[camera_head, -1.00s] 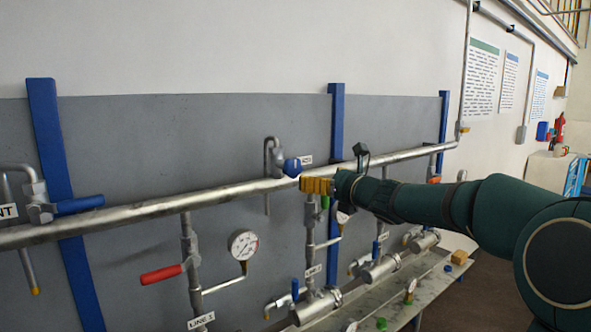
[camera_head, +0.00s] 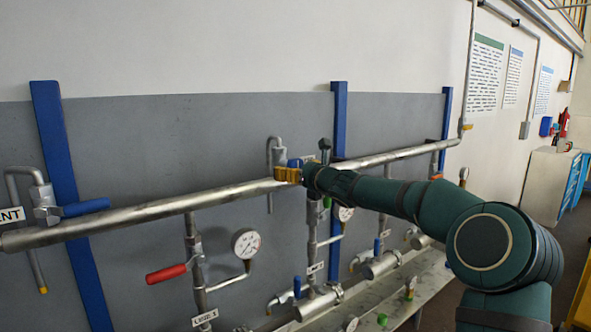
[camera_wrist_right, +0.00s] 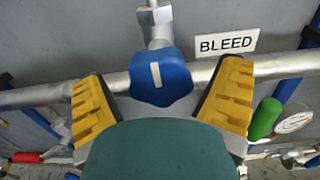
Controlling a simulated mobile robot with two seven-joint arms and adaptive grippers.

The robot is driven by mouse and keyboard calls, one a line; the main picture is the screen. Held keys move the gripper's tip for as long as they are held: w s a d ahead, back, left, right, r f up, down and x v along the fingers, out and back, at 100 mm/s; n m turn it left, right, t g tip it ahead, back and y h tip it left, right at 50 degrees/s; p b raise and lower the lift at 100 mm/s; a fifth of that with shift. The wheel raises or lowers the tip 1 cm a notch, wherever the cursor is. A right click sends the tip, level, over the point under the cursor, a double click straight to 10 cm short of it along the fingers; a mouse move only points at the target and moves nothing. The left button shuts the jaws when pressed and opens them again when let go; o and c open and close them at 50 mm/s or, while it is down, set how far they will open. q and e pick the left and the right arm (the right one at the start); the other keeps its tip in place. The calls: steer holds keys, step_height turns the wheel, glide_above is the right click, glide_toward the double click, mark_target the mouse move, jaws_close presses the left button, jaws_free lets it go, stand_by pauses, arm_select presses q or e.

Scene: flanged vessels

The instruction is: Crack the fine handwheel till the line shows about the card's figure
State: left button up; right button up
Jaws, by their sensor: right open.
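The blue fine handwheel (camera_wrist_right: 160,80) has a white mark on its face and sits beside the BLEED label (camera_wrist_right: 226,43). In the head view the handwheel (camera_head: 294,163) is mostly hidden behind my right gripper (camera_head: 287,174). In the right wrist view my right gripper (camera_wrist_right: 162,92) is open, one yellow finger on each side of the handwheel, with gaps showing on both sides. A round gauge (camera_head: 246,243) hangs on the left line; its reading is too small to tell. My left gripper is not in view.
A long steel pipe (camera_head: 150,209) runs across behind the gripper. A red lever (camera_head: 166,274) and a blue lever (camera_head: 86,207) stand out at the left. A green handle (camera_wrist_right: 264,118) lies right of the gripper. Wall sheets (camera_head: 485,75) hang at the right, unreadable.

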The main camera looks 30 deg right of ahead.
steer(key=c, duration=1.2)
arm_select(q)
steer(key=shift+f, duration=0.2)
